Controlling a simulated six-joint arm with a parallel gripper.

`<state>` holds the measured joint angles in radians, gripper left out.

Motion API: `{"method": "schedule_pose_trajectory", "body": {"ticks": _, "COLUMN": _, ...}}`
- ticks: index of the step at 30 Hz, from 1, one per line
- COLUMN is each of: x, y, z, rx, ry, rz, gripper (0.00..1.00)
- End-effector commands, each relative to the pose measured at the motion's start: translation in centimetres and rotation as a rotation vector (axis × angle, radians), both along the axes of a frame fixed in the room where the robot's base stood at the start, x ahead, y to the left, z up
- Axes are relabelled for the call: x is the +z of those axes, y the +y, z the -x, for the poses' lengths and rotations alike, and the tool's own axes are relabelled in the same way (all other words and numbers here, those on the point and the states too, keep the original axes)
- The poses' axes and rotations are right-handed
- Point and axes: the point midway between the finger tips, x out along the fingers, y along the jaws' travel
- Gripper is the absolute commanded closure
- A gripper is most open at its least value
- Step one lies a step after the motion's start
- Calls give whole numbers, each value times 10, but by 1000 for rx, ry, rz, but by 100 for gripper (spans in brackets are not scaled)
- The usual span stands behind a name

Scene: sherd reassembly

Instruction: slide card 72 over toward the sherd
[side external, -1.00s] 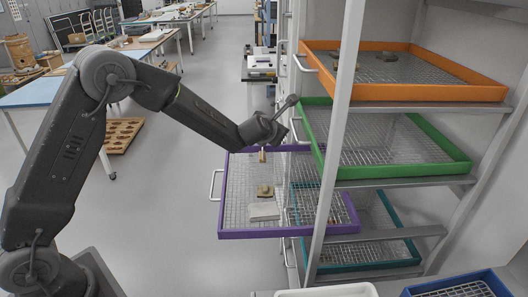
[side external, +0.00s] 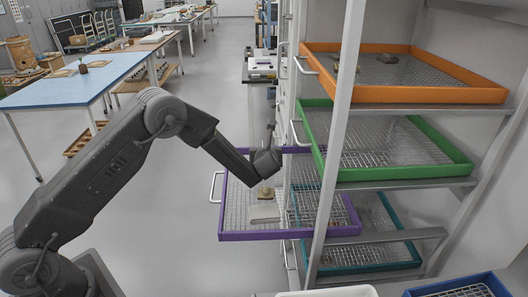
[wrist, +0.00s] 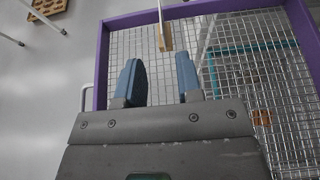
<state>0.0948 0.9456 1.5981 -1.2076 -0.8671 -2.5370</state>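Card 72 appears to be the pale flat rectangle (side external: 264,212) in the purple tray, in the side external view; no number is readable. A small tan-olive sherd (side external: 265,193) lies just beyond it. My gripper (wrist: 160,78) is open in the wrist view, its two blue fingers apart with nothing between them. In the side external view my wrist hangs low over the tray, just above the sherd, and the fingers are hard to make out. The card and the sherd do not show in the wrist view.
The purple wire-mesh tray (side external: 290,235) is pulled out of the rack. A tan block on a pale stick (wrist: 165,38) shows ahead of my fingers. A green tray (side external: 445,170) and an orange tray (side external: 430,94) are above, and a teal tray (side external: 375,266) is below.

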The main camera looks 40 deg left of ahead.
Motion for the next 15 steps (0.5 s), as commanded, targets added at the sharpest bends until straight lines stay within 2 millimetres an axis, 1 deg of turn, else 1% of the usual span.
{"method": "schedule_pose_trajectory", "body": {"ticks": 5, "x": -8, "y": 14, "z": -13, "rx": 4, "ry": 0, "rz": 0, "gripper": 67}}
{"method": "schedule_pose_trajectory", "body": {"ticks": 15, "x": -33, "y": 56, "z": -53, "rx": 2, "ry": 2, "rz": 1, "gripper": 67}}
